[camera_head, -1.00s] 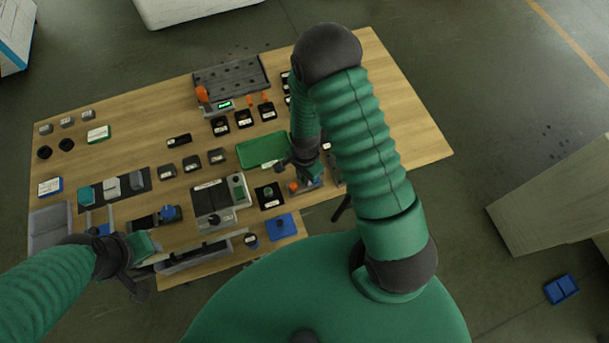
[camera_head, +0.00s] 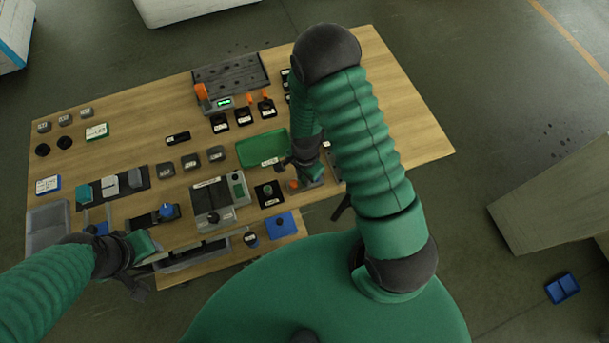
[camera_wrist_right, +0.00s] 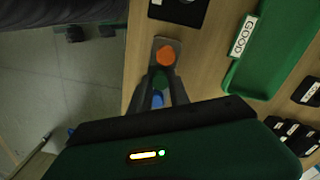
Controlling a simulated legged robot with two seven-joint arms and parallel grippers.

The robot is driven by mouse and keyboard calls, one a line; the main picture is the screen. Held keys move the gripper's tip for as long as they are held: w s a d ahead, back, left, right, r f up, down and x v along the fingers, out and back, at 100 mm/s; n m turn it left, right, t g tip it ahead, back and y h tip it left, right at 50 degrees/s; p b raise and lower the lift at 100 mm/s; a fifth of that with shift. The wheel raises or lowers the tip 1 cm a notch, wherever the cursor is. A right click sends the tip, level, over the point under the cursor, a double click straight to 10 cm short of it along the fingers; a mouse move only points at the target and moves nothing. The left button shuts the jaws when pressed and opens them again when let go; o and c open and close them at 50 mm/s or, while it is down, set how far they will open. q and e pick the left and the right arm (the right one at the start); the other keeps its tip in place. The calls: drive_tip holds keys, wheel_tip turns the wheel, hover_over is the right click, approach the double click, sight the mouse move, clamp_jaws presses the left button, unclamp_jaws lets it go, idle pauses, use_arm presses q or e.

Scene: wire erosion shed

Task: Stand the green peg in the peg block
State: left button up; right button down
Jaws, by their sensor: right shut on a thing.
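The grey peg block (camera_wrist_right: 172,43) lies near the table's front edge in the right wrist view, with a round orange peg (camera_wrist_right: 167,55) at one end. The green peg (camera_wrist_right: 160,79) shows between the fingers of my right gripper (camera_wrist_right: 159,82), which is shut on it. A blue part (camera_wrist_right: 157,100) shows behind it, nearer the palm. The fingers hide much of the block, so I cannot tell whether the green peg is in a hole. In the head view my right gripper (camera_head: 306,181) is low over the block. My left gripper (camera_head: 143,262) is at the table's front left; its jaw state is unclear.
A green tray (camera_head: 262,148) lies just behind the right gripper. A black square with a round knob (camera_head: 268,193) and a blue plate (camera_head: 281,226) are to its left. A grey machine (camera_head: 219,203) stands further left. The table's right end is clear.

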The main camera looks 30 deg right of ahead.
drive_tip(key=shift+f, duration=0.1)
drive_tip(key=c, duration=1.1)
unclamp_jaws()
drive_tip(key=shift+c, duration=0.2)
wheel_tip(320, 180, up, 7)
drive_tip(key=p, duration=0.6)
